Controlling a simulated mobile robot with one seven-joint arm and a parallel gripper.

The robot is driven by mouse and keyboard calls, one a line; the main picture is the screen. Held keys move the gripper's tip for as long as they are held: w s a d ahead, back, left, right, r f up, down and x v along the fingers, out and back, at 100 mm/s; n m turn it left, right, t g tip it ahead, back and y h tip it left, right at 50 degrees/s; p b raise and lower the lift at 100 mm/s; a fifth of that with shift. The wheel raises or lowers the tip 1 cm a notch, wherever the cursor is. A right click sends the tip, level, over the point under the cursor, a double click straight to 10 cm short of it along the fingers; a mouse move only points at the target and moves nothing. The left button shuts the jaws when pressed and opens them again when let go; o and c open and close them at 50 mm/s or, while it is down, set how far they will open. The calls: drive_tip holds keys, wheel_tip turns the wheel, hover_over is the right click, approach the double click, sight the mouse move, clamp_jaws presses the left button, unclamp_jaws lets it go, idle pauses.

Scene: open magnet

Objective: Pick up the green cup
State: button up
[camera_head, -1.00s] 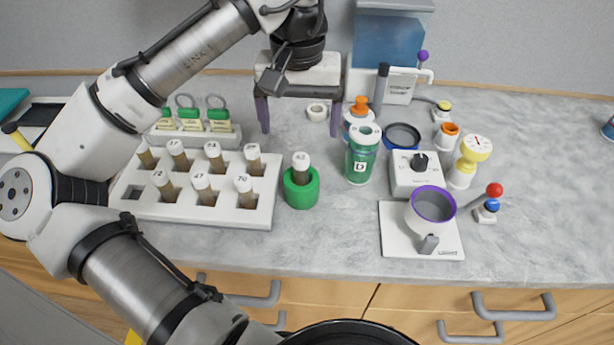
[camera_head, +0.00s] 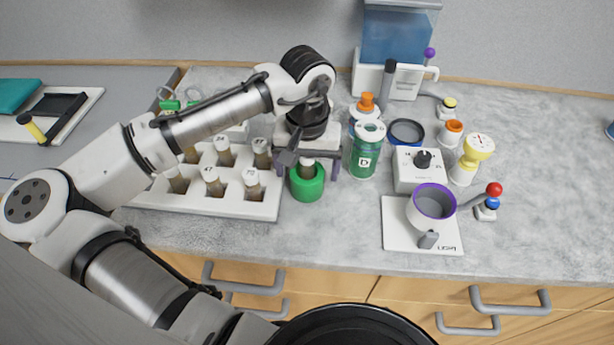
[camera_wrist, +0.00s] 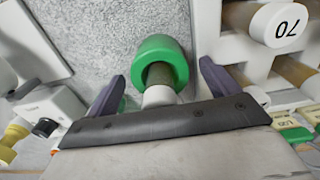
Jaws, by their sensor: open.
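The green cup (camera_head: 307,187) is a short, thick-walled round holder standing on the grey counter, right of the white vial rack. A brown vial with a white cap (camera_head: 307,163) stands in it. My gripper (camera_head: 308,172) is open above and just behind the cup, its purple fingers apart on either side of the vial. In the wrist view the green cup (camera_wrist: 162,50) lies between and beyond the two fingertips (camera_wrist: 163,78), and the vial's white cap (camera_wrist: 158,96) shows near the palm. I cannot tell whether a finger touches the cup.
The white rack (camera_head: 215,203) with several vials is close on the left. A green lidded jar (camera_head: 362,158) marked D stands close on the right. Further right are a white dial box (camera_head: 417,172) and a purple-rimmed cup (camera_head: 434,203). The counter in front is clear.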

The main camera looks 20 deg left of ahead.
drive_tip(key=shift+f, duration=0.2)
drive_tip(key=c, duration=1.2)
wheel_tip(320, 180, up, 20)
drive_tip(key=b, duration=0.2)
